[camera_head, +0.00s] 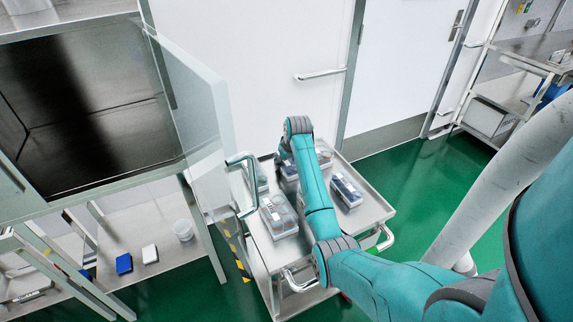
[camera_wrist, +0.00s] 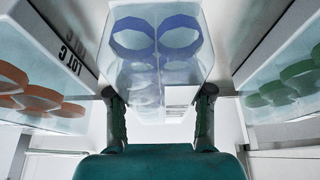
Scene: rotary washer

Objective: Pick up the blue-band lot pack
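The blue-band lot pack (camera_wrist: 160,55), a clear case with blue rings inside and a white label, is in the middle of the wrist view. My gripper (camera_wrist: 160,112) has one finger on each side of it. The fingers overlap its side edges in the picture; I cannot tell whether they press on it. In the head view my gripper (camera_head: 284,158) points down over the cart, and a pack partly hidden by my arm (camera_head: 289,173) lies below it. Band colours are too small to read there.
A pack with orange rings (camera_wrist: 40,95) is left and one with green rings (camera_wrist: 285,85) right, both close by. Other packs (camera_head: 278,214) (camera_head: 347,190) lie on the steel cart (camera_head: 372,208). An open glass door (camera_head: 198,120) stands at the cart's left.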

